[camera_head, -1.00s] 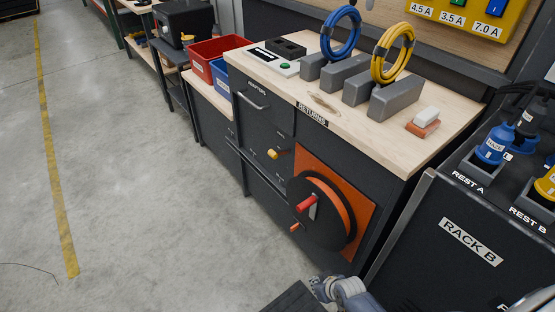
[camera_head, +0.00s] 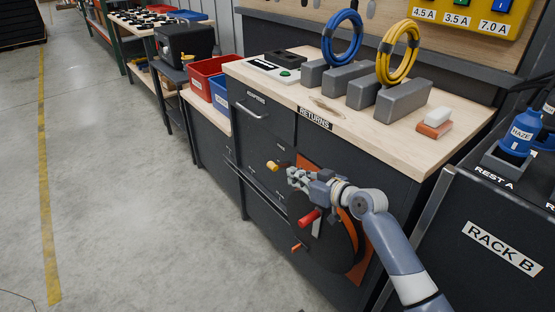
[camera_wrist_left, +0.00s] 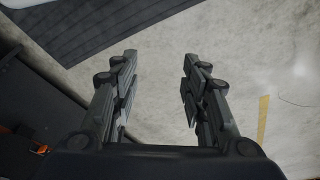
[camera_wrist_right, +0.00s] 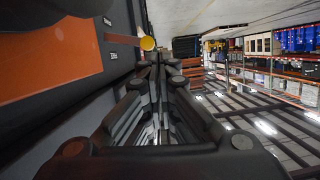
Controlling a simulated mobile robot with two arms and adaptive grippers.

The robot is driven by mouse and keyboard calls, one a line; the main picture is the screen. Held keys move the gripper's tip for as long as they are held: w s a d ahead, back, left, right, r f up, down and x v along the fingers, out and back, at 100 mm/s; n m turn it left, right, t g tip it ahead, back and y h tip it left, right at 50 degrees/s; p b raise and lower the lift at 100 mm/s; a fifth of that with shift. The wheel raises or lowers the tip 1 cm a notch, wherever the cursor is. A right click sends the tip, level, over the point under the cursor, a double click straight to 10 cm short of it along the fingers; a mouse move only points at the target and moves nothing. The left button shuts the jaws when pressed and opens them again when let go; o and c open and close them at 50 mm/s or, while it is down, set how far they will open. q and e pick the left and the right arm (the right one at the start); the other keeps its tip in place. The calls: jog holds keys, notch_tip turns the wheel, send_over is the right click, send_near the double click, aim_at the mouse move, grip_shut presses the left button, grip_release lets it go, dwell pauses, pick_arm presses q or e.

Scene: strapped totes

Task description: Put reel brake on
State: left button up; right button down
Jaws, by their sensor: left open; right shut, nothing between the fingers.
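The cable reel (camera_head: 330,251) is a dark disc with a red handle (camera_head: 311,217) on an orange panel (camera_head: 304,162) at the bench front. A yellow knob (camera_head: 272,166) sticks out of the bench front left of the panel; its label is too small to read. It also shows in the right wrist view (camera_wrist_right: 147,43). My right gripper (camera_head: 291,175) is shut and empty, its tips just right of the knob; I cannot tell if they touch. My left gripper (camera_wrist_left: 158,75) is open and empty above the floor, outside the head view.
A small orange grip (camera_head: 297,247) shows at the reel's lower left. The wooden bench top (camera_head: 320,108) holds blue (camera_head: 342,38) and yellow (camera_head: 398,52) cable coils in grey holders. Rack B (camera_head: 480,235) stands close on the right. The floor (camera_head: 140,200) at left is clear.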

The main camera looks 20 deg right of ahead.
pick_arm(q)
jog(key=shift+f, duration=0.3)
pick_arm(e)
jog(key=shift+w+d+r+t, duration=0.4)
jog(key=shift+w+d+r, duration=0.45)
jog(key=shift+r, duration=0.25)
jog(key=shift+w+a, duration=0.1)
jog(key=b, duration=0.2)
send_over(280, 165)
jog(key=s, duration=0.4)
notch_tip(280, 165, down, 2)
pick_arm(q)
jog(key=v, duration=0.7)
jog(key=shift+w+r, duration=0.25)
jog(key=shift+r, duration=0.05)
pick_arm(e)
jog(key=shift+a+x, duration=0.3)
jog(key=shift+x, duration=1)
pick_arm(q)
jog(key=shift+a, duration=0.1)
pick_arm(e)
jog(key=shift+s, duration=0.1)
